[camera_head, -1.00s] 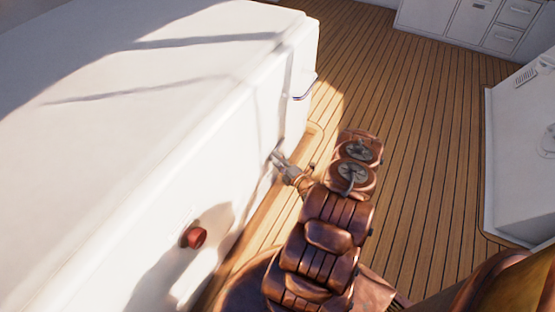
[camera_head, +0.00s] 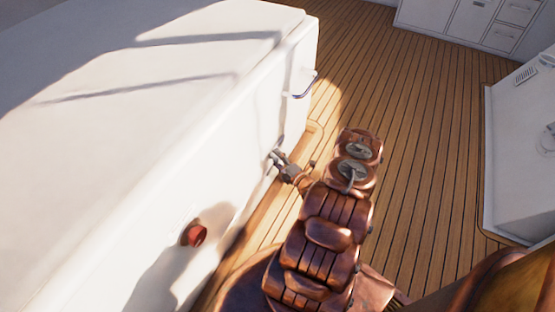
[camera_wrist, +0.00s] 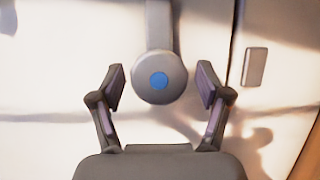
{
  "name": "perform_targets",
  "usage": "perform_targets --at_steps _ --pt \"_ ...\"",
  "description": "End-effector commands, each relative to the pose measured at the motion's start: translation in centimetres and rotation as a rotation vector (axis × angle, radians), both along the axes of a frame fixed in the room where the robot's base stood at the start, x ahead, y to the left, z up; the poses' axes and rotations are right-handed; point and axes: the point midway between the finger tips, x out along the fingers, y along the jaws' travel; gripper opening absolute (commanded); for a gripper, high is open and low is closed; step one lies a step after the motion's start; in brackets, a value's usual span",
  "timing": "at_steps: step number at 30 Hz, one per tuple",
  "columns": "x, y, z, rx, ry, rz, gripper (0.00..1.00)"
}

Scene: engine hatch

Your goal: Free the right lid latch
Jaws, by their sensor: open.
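In the wrist view a grey latch (camera_wrist: 161,28) comes down from the top edge to a round end with a blue dot (camera_wrist: 159,81), in front of the white hatch side. My gripper (camera_wrist: 161,82) is open, with one finger on each side of the round end. A gap shows between each finger and the latch, so the gripper holds nothing. In the head view my gripper (camera_head: 277,157) is close to the hatch's white side wall (camera_head: 243,170), low near its far end. The latch cannot be made out there.
A red knob (camera_head: 195,236) sticks out of the hatch side nearer the camera. A handle (camera_head: 303,88) sits near the far corner. In the wrist view a grey plate (camera_wrist: 255,67) is right of a panel seam. The plank deck (camera_head: 420,150) to the right is clear.

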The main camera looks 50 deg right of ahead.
Motion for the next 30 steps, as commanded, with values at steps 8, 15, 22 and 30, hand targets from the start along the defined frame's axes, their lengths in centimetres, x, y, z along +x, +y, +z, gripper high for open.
perform_targets --at_steps 8,15,22,30 --pt "-1.6 0.1 0.0 0.001 0.001 -0.003 0.77" --pt "-6.1 0.4 -0.1 0.002 0.002 -0.006 0.77" --pt "-9.9 0.9 -0.1 0.0 0.0 -0.004 0.77" --pt "-11.9 1.1 0.0 -0.001 -0.001 -0.001 0.77"
